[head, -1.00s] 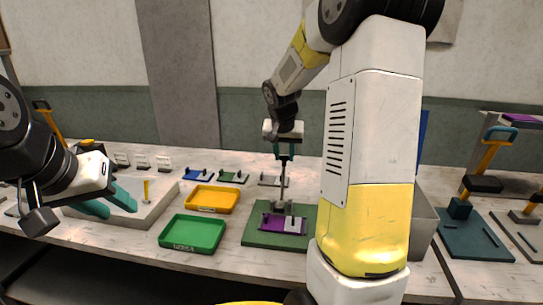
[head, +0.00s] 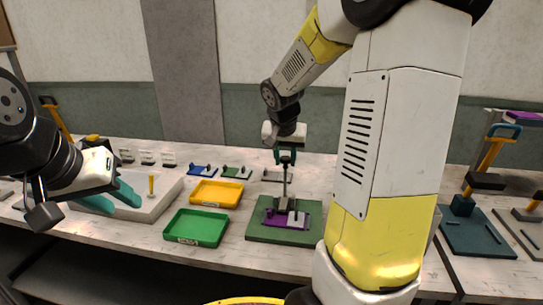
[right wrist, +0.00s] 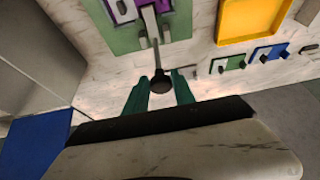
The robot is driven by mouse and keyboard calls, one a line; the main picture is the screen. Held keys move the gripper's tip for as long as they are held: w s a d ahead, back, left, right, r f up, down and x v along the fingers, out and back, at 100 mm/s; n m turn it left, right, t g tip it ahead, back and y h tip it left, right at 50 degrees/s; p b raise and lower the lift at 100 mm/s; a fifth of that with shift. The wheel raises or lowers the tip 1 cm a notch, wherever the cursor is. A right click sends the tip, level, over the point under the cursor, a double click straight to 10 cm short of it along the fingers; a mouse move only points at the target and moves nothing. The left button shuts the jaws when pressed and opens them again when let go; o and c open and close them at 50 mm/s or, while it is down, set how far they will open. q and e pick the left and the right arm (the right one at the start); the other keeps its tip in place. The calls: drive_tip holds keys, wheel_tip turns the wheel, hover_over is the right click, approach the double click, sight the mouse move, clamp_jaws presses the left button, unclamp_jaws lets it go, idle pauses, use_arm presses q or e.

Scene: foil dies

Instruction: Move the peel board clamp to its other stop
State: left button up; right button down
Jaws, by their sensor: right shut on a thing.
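The peel board is a green base (head: 270,236) with a purple plate (head: 271,220) on it. It also shows in the right wrist view (right wrist: 124,42). The clamp (head: 283,202) sits over the plate, with a grey block and a thin upright lever ending in a dark knob (right wrist: 161,85). My right gripper (head: 286,157) is above the board, its teal fingers shut around the lever's knob end. Both fingers (right wrist: 160,80) show in the right wrist view. My left gripper (head: 117,202) is open and empty near the white tray. The clamp's stops are too small to make out.
A green tray (head: 195,241) and a yellow tray (head: 217,205) lie left of the board. A white tray (head: 165,200) stands at far left. Small blue and green fixtures (head: 236,172) line the back. My right arm hides the bench right of the board.

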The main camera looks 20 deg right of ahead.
drive_tip(key=shift+s+a+f, duration=0.2)
drive_tip(key=shift+s+f, duration=0.1)
drive_tip(key=shift+s, duration=0.05)
drive_tip(key=c, duration=1.1)
unclamp_jaws()
drive_tip(key=shift+r, duration=0.1)
drive_tip(key=shift+r, duration=0.2)
drive_tip(key=v, duration=0.7)
drive_tip(key=shift+r, duration=0.25)
drive_tip(key=shift+s+a, duration=0.1)
drive_tip(key=shift+s, duration=0.05)
drive_tip(key=s+a+n+y, duration=0.1)
drive_tip(key=s+a+n, duration=0.1)
drive_tip(key=s, duration=0.4)
drive_tip(key=s+a+r+n+t+y, duration=0.1)
drive_tip(key=s+a+n, duration=0.1)
drive_tip(key=s, duration=0.4)
drive_tip(key=s+a+r+n+y, duration=0.1)
drive_tip(key=s+a+y, duration=0.1)
drive_tip(key=s, duration=0.5)
drive_tip(key=shift+a+n+t, duration=0.4)
drive_tip(key=shift+a, duration=0.4)
